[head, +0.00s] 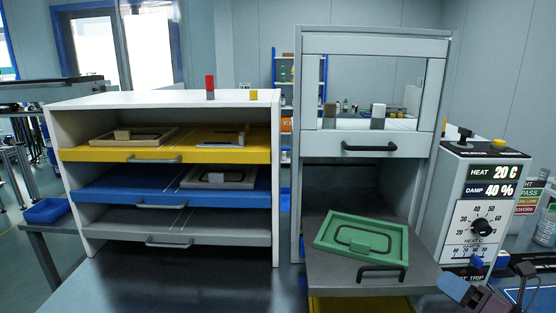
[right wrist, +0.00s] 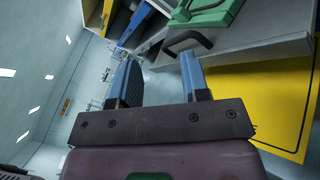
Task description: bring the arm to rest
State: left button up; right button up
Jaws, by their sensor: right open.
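My right gripper (head: 490,262) is at the lower right of the head view, in front of the grey box with the dial. In the right wrist view the gripper (right wrist: 158,58) has its two blue fingers apart with nothing between them. It is clear of the green tray (head: 398,238), which lies tilted on the pulled-out grey drawer (head: 335,276). The drawer's black handle (right wrist: 186,40) and the green tray's edge (right wrist: 222,14) show beyond the fingers. My left gripper is not in view.
A white shelf unit (head: 160,99) with yellow, blue and grey drawers stands at the left. The cabinet (head: 311,150) has a raised window door. The dial box (head: 448,205) reads HEAT 20 C, DAMP 40 %. A yellow panel (right wrist: 260,95) is beside the gripper. The dark bench front (head: 200,285) is clear.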

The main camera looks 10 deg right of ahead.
jog(key=s+f+m+g+h, duration=0.6)
jog(key=f+m+h, duration=0.6)
jog(key=m, duration=1.1)
jog(key=s+a+f+m+g+y, duration=0.2)
jog(key=s+a+f+m+g, duration=0.15)
jog(key=s+a, duration=0.3)
jog(key=s+a+f+m+g+y, duration=0.3)
jog(key=s+a+m+g, duration=0.2)
jog(key=s+a, duration=0.15)
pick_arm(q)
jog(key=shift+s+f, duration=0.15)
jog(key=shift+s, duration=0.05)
pick_arm(e)
jog(key=w+f+t, duration=0.7)
jog(key=f+t, duration=0.1)
jog(key=f, duration=0.2)
jog(key=shift+a+f+n, duration=0.3)
jog(key=shift+f+n, duration=0.1)
jog(key=shift+n, duration=0.05)
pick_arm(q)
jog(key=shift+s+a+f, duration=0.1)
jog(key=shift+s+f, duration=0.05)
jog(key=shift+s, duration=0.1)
pick_arm(e)
jog(key=shift+w, duration=0.1)
